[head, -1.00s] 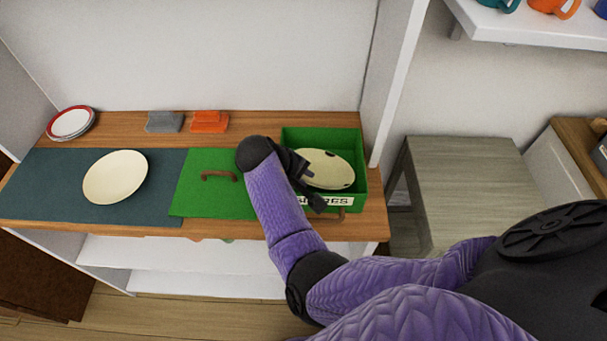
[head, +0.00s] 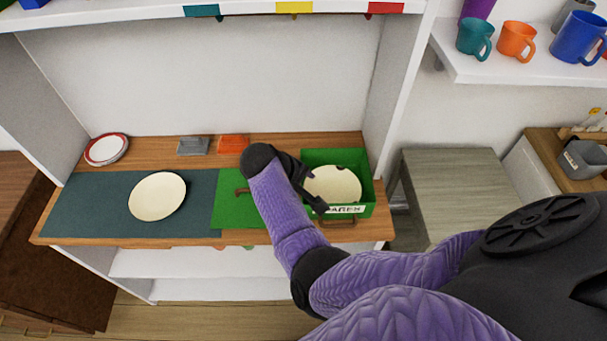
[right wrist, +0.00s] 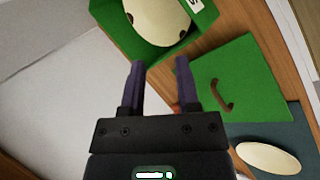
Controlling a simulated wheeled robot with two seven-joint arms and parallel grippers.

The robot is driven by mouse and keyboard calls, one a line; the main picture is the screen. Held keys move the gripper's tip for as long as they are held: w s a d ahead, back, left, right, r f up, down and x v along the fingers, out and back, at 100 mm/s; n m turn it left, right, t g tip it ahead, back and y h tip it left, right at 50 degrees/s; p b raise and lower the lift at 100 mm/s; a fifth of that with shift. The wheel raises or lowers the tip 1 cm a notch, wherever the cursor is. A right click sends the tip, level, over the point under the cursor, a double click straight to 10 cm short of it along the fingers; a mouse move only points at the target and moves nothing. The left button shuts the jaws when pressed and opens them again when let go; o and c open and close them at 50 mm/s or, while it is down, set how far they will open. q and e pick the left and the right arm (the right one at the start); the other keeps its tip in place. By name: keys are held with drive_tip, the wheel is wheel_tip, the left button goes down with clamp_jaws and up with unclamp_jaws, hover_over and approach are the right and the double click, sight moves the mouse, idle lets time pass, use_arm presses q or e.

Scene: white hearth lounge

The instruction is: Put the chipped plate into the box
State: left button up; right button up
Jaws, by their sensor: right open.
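The chipped plate (head: 332,186) is cream with dark notches at its rim. It lies inside the open green box (head: 367,190) at the right end of the counter, and also shows in the right wrist view (right wrist: 158,22). The box has a white label on its front, partly covered by my gripper. My right gripper (head: 312,190) is at the box's left side. In the right wrist view its two fingers (right wrist: 159,70) are apart with nothing between them, clear of the plate. My left gripper is out of view.
A whole cream plate (head: 157,196) lies on the dark teal mat (head: 90,205). A green lid (head: 232,208) with a brown handle lies left of the box, partly behind my arm. Red-rimmed plates (head: 106,149), a grey holder (head: 193,146) and an orange holder (head: 233,144) stand behind.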

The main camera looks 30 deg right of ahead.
drive_tip(key=s+a+f+n+y, duration=0.1)
drive_tip(key=s+a+f+y, duration=0.15)
drive_tip(key=s+f, duration=0.65)
drive_tip(key=s+a+f+n+y, duration=0.1)
drive_tip(key=s+a+f+y, duration=0.15)
drive_tip(key=s+f, duration=0.6)
drive_tip(key=s+f+m, duration=0.1)
drive_tip(key=s+f, duration=0.2)
drive_tip(key=s, duration=0.6)
drive_tip(key=s+f+m+y, duration=0.1)
drive_tip(key=s+f, duration=0.3)
drive_tip(key=s, duration=0.4)
drive_tip(key=shift+s+a+f+m+y, duration=0.3)
drive_tip(key=shift+s, duration=0.1)
drive_tip(key=shift+w, duration=0.1)
